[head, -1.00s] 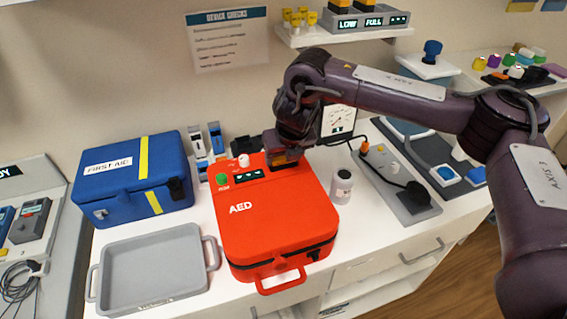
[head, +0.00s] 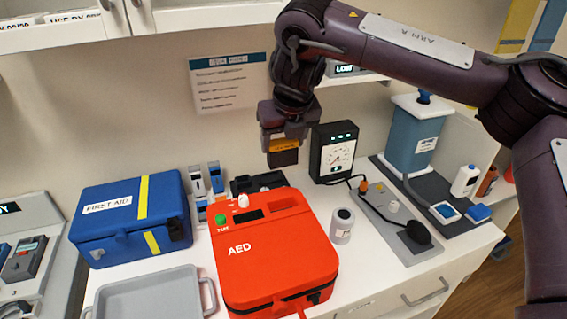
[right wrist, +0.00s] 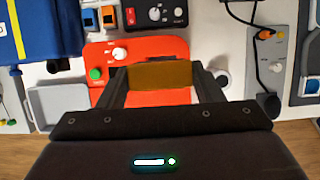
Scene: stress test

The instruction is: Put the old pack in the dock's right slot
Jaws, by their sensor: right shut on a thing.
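My right gripper (head: 284,136) is shut on the old pack (head: 284,156), a dark block with an amber upper part. It holds the pack in the air above the back of the red AED case (head: 265,260). In the right wrist view the pack's amber face (right wrist: 160,75) sits between the fingers, with the AED (right wrist: 140,50) behind it. A dark recess (head: 284,202) shows in the AED's top. The dock (head: 345,70) on the wall shelf is mostly hidden behind my right arm; part of a lit LOW display shows, and its slots are hidden. My left gripper is not in view.
A blue first aid box (head: 130,215) and a grey tray (head: 150,295) stand left of the AED. A black gauge unit (head: 334,152), a white jar (head: 342,226) and a grey cabled panel (head: 400,220) stand to the right. A poster (head: 228,82) hangs behind.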

